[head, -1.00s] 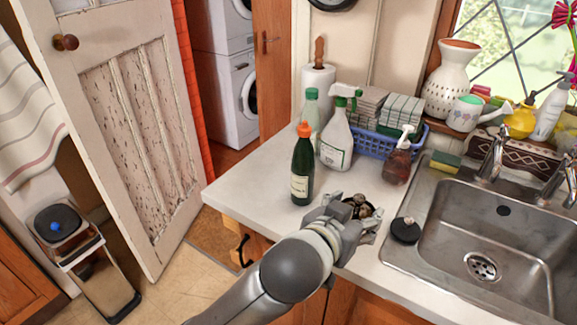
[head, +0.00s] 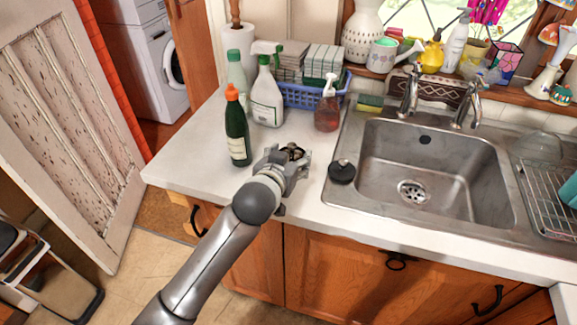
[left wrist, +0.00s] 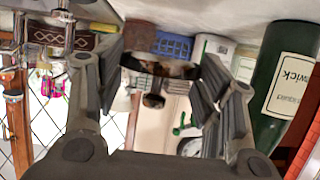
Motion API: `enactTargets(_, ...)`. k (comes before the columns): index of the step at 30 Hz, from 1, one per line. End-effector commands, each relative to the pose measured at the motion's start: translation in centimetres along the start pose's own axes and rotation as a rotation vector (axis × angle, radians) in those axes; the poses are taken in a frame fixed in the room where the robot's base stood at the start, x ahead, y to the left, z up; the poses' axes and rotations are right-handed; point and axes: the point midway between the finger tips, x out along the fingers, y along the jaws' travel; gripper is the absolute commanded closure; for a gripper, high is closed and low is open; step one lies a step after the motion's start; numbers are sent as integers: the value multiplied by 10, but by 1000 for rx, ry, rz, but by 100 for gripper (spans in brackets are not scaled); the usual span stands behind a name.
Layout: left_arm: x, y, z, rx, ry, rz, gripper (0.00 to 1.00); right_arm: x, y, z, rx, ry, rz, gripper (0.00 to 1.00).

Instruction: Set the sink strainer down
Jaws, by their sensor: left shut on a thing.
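My left gripper (head: 285,160) is over the front part of the counter, between the dark green bottle (head: 237,135) and the black plug-like disc (head: 341,173). It is shut on the sink strainer (head: 294,152), a small round dark metal piece with brownish parts, mostly hidden by the fingers. In the left wrist view the strainer (left wrist: 154,70) shows edge-on between the two fingers, with a small knob in its middle. I cannot tell whether it touches the counter. My right gripper is not in view.
The sink (head: 440,170) lies to the right, with taps behind it. A blue basket (head: 312,96), a spray bottle (head: 266,98) and a red-brown soap bottle (head: 327,110) stand behind the gripper. Bare counter (head: 190,165) lies left of the green bottle.

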Motion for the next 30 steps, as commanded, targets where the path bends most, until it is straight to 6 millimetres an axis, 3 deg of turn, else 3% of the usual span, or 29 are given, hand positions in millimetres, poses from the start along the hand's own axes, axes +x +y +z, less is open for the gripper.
enactTargets(8, 22, -5, 13, 1, -2, -2, 61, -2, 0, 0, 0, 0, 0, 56)
enactTargets(13, 31, -5, 34, 1, -3, 0, 61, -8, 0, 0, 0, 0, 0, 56)
enactTargets(30, 37, -5, 48, 0, -2, 0, 61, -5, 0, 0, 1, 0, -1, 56)
